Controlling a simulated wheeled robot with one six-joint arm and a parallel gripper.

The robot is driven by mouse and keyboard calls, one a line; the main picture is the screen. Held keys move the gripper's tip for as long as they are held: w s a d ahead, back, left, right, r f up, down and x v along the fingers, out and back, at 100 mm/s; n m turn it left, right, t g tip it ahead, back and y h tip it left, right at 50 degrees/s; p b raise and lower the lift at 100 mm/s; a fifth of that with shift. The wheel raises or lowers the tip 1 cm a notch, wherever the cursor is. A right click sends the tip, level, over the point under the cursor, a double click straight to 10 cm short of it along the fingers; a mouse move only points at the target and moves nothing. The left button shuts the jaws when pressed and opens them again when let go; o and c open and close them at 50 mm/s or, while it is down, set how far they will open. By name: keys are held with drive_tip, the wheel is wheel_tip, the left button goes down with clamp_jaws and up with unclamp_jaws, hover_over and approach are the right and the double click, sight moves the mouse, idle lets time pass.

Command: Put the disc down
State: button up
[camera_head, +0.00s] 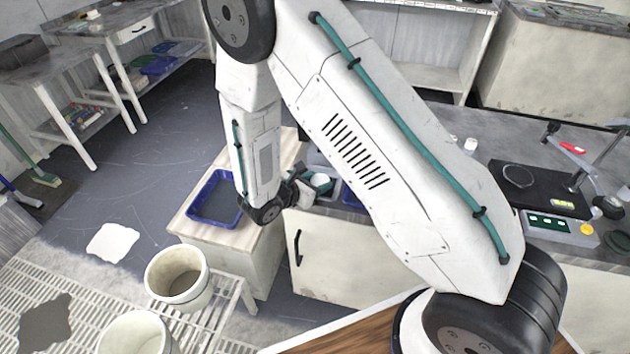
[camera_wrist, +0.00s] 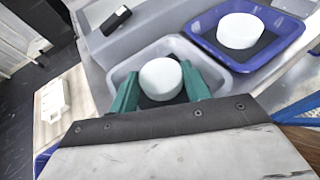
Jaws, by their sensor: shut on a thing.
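My gripper (camera_wrist: 165,88) has green fingers and is shut on a white round disc (camera_wrist: 160,77) in the wrist view. The disc is over a pale grey tray (camera_wrist: 128,68) with a dark mat inside. I cannot tell whether the disc touches the mat. In the head view my gripper (camera_head: 305,186) is small and partly hidden, with the held disc (camera_head: 320,180) beside it.
A blue tray (camera_wrist: 208,26) to the right holds another white disc (camera_wrist: 240,31) on a dark mat. An empty-looking blue tray (camera_head: 236,219) sits on the wooden bench top (camera_head: 186,226). Buckets (camera_head: 178,278) stand in front on a grating.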

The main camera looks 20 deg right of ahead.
drive_tip(key=o, duration=0.8)
drive_tip(key=shift+f, duration=0.1)
drive_tip(key=shift+c, duration=0.2)
